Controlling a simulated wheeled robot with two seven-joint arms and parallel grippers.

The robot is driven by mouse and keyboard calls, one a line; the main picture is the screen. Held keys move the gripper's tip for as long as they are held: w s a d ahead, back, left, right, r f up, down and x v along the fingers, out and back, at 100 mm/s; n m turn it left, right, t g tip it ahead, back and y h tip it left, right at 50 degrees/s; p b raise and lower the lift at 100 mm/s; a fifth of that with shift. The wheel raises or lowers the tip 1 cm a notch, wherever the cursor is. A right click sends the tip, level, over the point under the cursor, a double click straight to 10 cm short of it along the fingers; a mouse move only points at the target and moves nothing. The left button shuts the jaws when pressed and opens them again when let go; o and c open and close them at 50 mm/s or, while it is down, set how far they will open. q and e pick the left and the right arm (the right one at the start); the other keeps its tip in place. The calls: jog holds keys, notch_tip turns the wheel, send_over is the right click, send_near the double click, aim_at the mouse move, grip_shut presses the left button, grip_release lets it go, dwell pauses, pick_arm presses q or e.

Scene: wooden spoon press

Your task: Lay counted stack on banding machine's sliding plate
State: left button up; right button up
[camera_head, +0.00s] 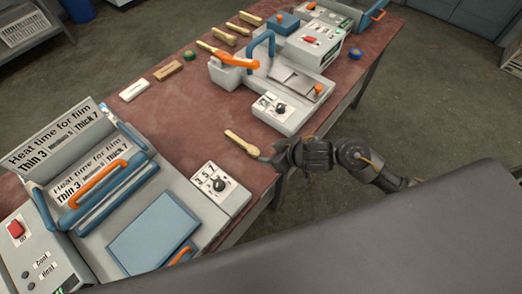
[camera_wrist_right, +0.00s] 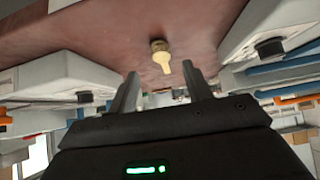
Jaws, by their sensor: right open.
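A pale wooden spoon stack (camera_head: 240,141) lies on the reddish table between two machines; I cannot count its layers. In the right wrist view the stack (camera_wrist_right: 164,62) shows beyond the fingertips, near the middle. My right gripper (camera_head: 262,157) is at the stack's right end, with its fingers apart (camera_wrist_right: 160,76) and nothing held between them. The grey-white machine (camera_head: 283,117) behind the stack has a metal plate (camera_head: 300,81), a blue handle and an orange lever; I cannot tell for certain that this plate is the sliding one. My left gripper is not in view.
A large heat machine (camera_head: 205,222) with a blue pad and printed signs stands at the left front. More wooden spoon pieces (camera_head: 217,53) lie at the back left, near a white block (camera_head: 135,90) and a tan block (camera_head: 168,70). The table between the two machines is mostly clear.

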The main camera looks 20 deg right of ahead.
jog(key=p+v, duration=0.1)
jog(key=v, duration=0.3)
jog(key=shift+s+d+r, duration=0.1)
jog(key=shift+s+r, duration=0.1)
dwell(0.3)
